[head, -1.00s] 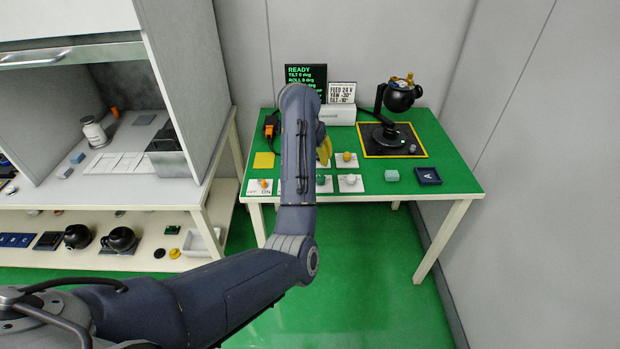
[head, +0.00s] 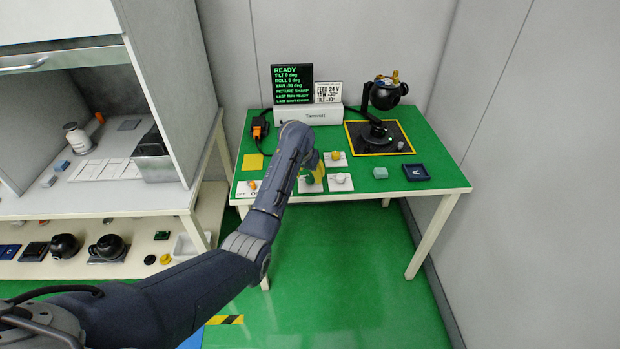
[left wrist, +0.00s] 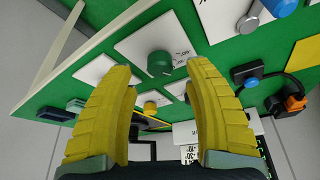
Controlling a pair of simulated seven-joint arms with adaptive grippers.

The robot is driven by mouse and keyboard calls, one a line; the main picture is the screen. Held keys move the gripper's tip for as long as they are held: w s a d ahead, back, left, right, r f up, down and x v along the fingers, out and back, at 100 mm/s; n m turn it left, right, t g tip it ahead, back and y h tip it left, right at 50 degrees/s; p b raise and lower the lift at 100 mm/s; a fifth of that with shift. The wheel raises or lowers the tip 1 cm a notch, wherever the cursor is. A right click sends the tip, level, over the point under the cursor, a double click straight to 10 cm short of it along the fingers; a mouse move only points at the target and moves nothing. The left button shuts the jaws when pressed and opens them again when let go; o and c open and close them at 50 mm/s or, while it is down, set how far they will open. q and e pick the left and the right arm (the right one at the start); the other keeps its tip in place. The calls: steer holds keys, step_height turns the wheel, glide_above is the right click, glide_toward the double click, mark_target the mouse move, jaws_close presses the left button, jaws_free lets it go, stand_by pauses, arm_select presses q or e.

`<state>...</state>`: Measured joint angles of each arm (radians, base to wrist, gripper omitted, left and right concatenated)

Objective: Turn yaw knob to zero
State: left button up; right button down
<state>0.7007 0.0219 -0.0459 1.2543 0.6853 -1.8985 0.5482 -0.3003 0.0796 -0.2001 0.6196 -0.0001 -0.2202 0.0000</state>
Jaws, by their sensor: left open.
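My left gripper (head: 318,168) is over the front of the green table, open and empty, its yellow fingers partly hidden by my arm. In the left wrist view, the open fingers (left wrist: 158,78) frame a green knob (left wrist: 158,62) on a white plate; the knob is beyond the tips, apart from them. A yellow knob (head: 335,155) and a white knob (head: 340,178) stand on plates to the right. Which knob is yaw cannot be read. The screen (head: 292,87) reads READY, tilt 0, roll 0, yaw -30 deg. My right gripper is not in view.
A card (head: 328,93) reads feed 24 V, yaw -30°, tilt -10°. A black gimbal camera (head: 385,95) stands on a yellow-edged pad behind the knobs. A teal block (head: 380,172) and dark blue tray (head: 417,173) lie right. An orange switch (head: 252,185) is left.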

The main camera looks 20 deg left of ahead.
mark_target(310, 177)
arm_select(q)
steer(key=shift+x, duration=1.5)
steer(key=shift+o, duration=0.2)
jaws_close()
